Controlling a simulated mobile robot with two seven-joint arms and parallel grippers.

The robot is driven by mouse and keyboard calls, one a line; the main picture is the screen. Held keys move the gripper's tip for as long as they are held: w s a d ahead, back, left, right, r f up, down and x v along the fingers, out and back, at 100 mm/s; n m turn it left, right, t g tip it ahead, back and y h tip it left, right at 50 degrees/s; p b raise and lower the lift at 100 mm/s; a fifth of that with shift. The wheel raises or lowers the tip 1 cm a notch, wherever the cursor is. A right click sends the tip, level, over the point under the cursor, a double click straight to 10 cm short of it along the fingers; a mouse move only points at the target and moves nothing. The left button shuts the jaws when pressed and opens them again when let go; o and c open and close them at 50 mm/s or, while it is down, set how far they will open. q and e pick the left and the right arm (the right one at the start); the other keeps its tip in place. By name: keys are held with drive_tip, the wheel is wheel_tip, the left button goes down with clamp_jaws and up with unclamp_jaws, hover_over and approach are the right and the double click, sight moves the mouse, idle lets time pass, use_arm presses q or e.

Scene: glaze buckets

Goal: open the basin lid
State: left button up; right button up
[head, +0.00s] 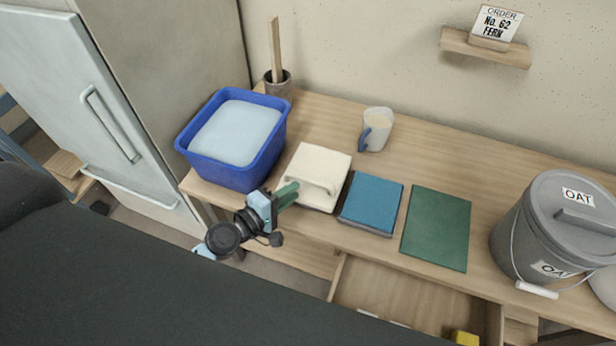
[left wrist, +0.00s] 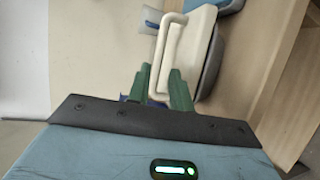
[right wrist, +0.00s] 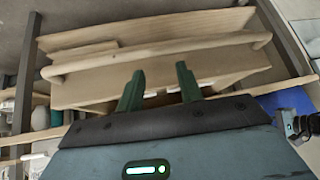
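A cream lid (head: 324,163) with a raised bar handle (head: 313,187) lies on a low basin near the table's front edge. In the left wrist view the lid (left wrist: 193,52) sits flat on a grey body, its handle (left wrist: 168,45) toward me. My left gripper (head: 291,190) is at the lid's front left, close to the handle. Its green fingers (left wrist: 161,78) are apart, and the handle's near end shows between and just beyond them; contact cannot be told. My right gripper (right wrist: 158,80) is open and empty, facing wooden furniture; it is not clearly visible in the head view.
A blue tub (head: 226,171) stands left of the lid, a blue-topped box (head: 371,203) close at its right. Beyond are a green mat (head: 437,228), a mug (head: 376,130) and a grey OAT bucket (head: 540,235). A drawer (head: 400,297) stands open below the table's front.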

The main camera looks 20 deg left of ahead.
sight(309, 179)
use_arm(q)
drive_tip(key=x, duration=0.7)
clamp_jaws()
